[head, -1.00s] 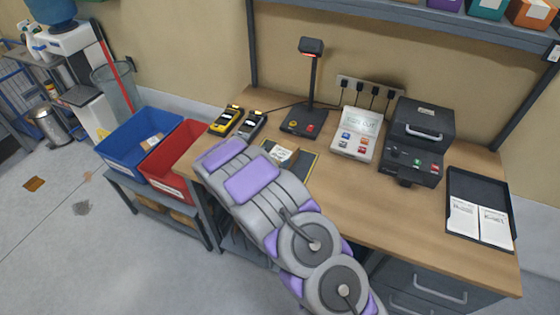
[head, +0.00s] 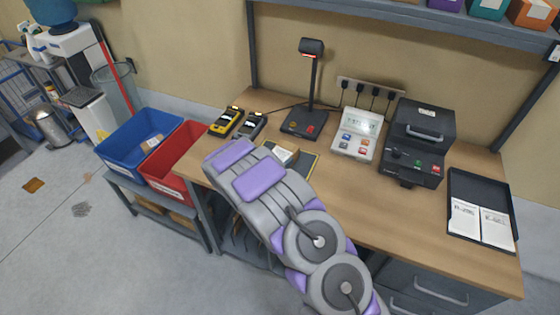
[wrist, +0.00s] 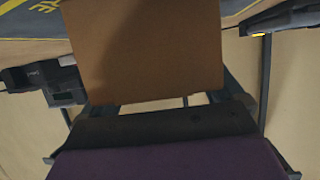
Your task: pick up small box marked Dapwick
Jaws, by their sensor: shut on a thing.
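A small brown box (wrist: 147,50) fills the upper middle of the wrist view, close to the camera. My gripper (wrist: 160,102) is shut on it, with dark finger parts at both sides of its lower edge. In the head view a pale-topped small box (head: 285,155) shows just beyond my forearm, over the dark yellow-edged mat (head: 303,170); it seems to be the same box. My forearm hides the gripper there. No name on the box is legible, and I cannot tell whether it is clear of the mat.
Two handheld devices (head: 239,124) lie left of the mat. A scanner stand (head: 304,122), a white button unit (head: 357,135) and a black printer (head: 416,145) stand behind. A black tray (head: 481,208) with papers is at right. Blue (head: 133,145) and red (head: 166,180) bins stand left.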

